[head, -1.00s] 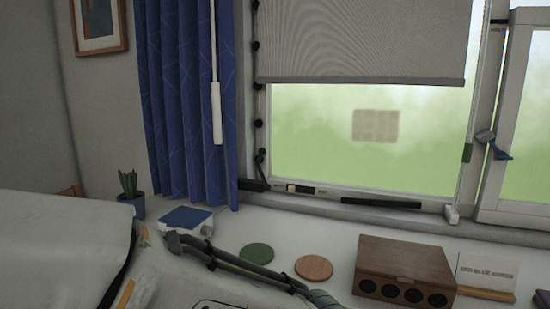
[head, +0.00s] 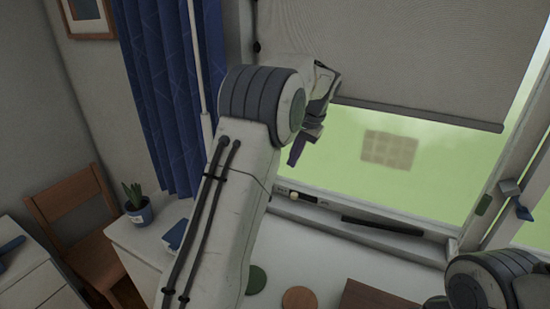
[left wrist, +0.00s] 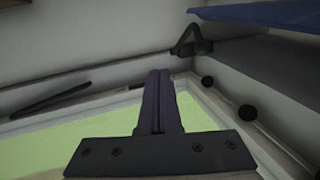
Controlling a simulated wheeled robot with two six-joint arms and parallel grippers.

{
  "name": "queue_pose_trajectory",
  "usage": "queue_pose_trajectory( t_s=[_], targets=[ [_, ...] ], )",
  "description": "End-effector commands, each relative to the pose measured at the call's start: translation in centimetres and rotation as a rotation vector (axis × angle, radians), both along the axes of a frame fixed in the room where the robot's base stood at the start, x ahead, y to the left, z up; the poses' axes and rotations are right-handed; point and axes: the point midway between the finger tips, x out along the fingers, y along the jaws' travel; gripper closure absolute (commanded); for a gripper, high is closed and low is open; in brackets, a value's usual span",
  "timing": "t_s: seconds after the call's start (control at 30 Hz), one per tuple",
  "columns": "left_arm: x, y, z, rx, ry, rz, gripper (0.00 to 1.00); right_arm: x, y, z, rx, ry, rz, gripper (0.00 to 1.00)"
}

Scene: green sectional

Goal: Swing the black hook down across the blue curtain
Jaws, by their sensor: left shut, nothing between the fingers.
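The blue curtain (head: 165,90) hangs at the left of the window in the head view, and its edge shows at the top right of the left wrist view (left wrist: 275,13). The black hook (left wrist: 190,40) is a small looped piece on the window frame, near the curtain, in the left wrist view. My arm hides it in the head view. My left gripper (head: 296,155) is shut and empty in front of the lower window. In the left wrist view its dark fingers (left wrist: 159,85) point towards the hook, apart from it in the picture. My right gripper is out of view.
A grey blind (head: 400,60) covers the upper window. A black bar (head: 382,225) lies on the sill. A potted plant (head: 138,210) and a wooden chair (head: 80,210) stand at left.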

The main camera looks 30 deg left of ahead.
Motion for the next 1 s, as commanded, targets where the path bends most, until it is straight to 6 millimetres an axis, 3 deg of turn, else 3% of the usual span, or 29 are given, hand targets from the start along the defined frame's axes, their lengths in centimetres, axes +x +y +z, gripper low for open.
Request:
queue_pose_trajectory(
  t_s=[0.1,0.27,0.67,0.8,1.0],
  targets=[
    [0.4,1.5,0.4,0.012,0.003,0.024,1.0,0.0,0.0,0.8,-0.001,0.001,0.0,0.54],
    [0.4,2.0,-1.4,0.013,0.005,0.024,1.0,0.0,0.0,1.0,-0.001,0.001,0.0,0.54],
    [0.1,4.5,-9.2,0.011,0.005,0.024,1.0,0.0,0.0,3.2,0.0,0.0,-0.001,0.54],
    [-1.1,6.4,-9.5,0.011,0.002,0.026,1.0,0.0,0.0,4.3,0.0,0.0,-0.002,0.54],
    [-1.7,7.4,-10.1,0.011,0.0,0.024,1.0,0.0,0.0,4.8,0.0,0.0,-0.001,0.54]
  ],
)
